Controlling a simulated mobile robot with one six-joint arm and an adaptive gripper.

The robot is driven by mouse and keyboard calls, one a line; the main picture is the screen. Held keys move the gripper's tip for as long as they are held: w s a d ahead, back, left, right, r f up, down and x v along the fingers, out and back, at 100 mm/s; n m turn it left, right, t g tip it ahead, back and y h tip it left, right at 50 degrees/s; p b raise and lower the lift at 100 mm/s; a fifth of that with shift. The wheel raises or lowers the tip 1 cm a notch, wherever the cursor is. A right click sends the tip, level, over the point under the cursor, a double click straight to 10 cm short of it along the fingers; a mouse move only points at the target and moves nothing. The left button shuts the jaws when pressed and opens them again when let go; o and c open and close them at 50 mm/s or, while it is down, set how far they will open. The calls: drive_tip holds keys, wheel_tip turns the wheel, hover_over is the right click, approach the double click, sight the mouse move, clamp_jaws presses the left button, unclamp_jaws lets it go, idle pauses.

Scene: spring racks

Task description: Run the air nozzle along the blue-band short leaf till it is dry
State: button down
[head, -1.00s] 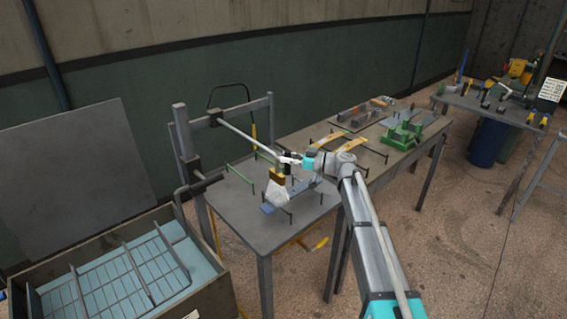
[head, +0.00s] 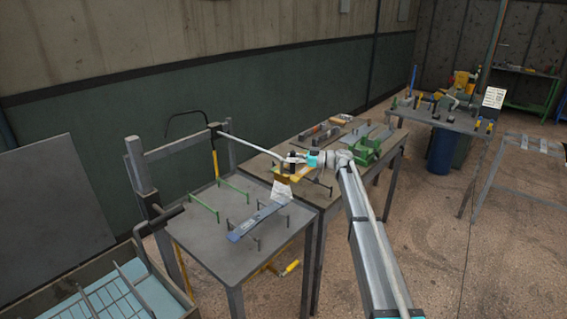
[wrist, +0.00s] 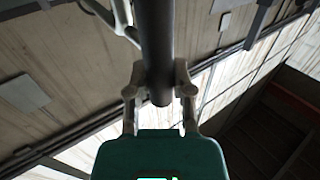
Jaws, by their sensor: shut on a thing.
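The short leaf (head: 257,220) is a blue-grey strip resting on dark pegs on the near grey table, with a bluer near-left end (head: 235,235). My gripper (head: 291,160) is shut on the air nozzle (head: 283,180), above the leaf's far right end. A pale cone (head: 283,191) spreads below the nozzle and reaches that far end. In the wrist view the fingers (wrist: 159,92) close on a dark round handle (wrist: 157,55). The leaf is out of the wrist view, and I cannot tell whether its surface is wet.
A pale boom (head: 250,143) runs from the rack frame (head: 138,165) to the nozzle. Green-topped pegs (head: 203,204) stand left of the leaf. A second bench holds a yellow leaf (head: 306,173) and a green vise (head: 367,152). A blue-lined tray (head: 135,295) sits at lower left.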

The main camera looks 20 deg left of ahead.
idle(0.3)
drive_tip(key=shift+c, duration=2.4)
unclamp_jaws()
drive_tip(key=shift+w+d, duration=0.1)
drive_tip(key=v, duration=1.1)
drive_tip(key=shift+d, duration=0.4)
drive_tip(key=shift+f, duration=0.1)
